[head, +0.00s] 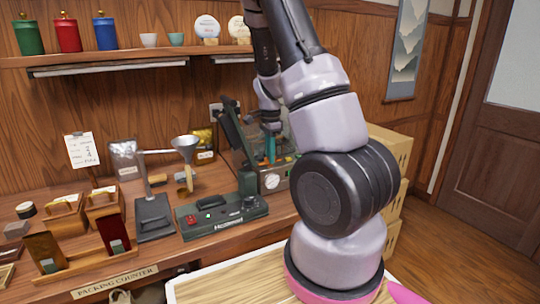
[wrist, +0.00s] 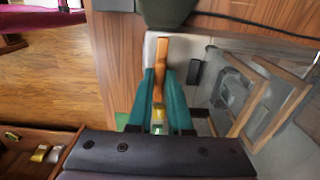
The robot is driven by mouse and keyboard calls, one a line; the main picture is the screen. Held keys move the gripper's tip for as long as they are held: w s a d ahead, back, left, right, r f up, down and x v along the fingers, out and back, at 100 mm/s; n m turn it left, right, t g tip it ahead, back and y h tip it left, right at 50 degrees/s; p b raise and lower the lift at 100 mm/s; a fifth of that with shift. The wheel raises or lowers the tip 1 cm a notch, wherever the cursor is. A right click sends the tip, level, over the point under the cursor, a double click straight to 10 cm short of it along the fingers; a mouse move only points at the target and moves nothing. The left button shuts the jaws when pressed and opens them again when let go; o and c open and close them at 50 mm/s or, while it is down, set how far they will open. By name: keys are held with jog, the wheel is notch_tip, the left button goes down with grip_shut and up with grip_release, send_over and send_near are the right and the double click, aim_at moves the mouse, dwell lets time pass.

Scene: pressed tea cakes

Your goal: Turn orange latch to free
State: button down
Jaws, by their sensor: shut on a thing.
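The orange latch (wrist: 161,58) shows in the wrist view as a narrow orange bar on the pale grey edge of a machine. My gripper (wrist: 160,82) has its teal fingers closed on either side of the bar, and its lower part lies between them. In the head view my gripper (head: 269,148) reaches down to the machine (head: 272,182) with a white dial at the back of the counter. My arm and the fingers largely hide the latch there, so its angle cannot be told from that view.
A dark green sealing device (head: 222,215) lies in front of the machine. A metal funnel (head: 185,150) stands to its left. Cardboard boxes (head: 390,150) are stacked at right. A shelf (head: 130,58) with tins runs above. In the wrist view a wood-framed glass panel (wrist: 265,100) is right of the fingers.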

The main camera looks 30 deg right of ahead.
jog(key=c, duration=0.9)
grip_release()
notch_tip(320, 180, up, 11)
jog(key=shift+f, duration=0.1)
jog(key=s+a+r+n+t, duration=0.2)
jog(key=s+a+r+n, duration=0.2)
jog(key=s+r, duration=0.2)
jog(key=s+a+r+n+t+y, duration=0.1)
jog(key=s+a+r+n+t, duration=0.1)
jog(key=s+a+r+n, duration=0.3)
jog(key=s+a+r+n+t+y, duration=0.1)
jog(key=s+a+r+n+t, duration=0.2)
jog(key=s+r, duration=0.4)
jog(key=shift+s+a+r+n, duration=0.1)
jog(key=shift+s+a+n, duration=0.35)
jog(key=shift+s, duration=0.2)
jog(key=shift+s+a+r+n, duration=0.1)
jog(key=shift+s+a+n, duration=0.2)
jog(key=shift+s+n, duration=0.25)
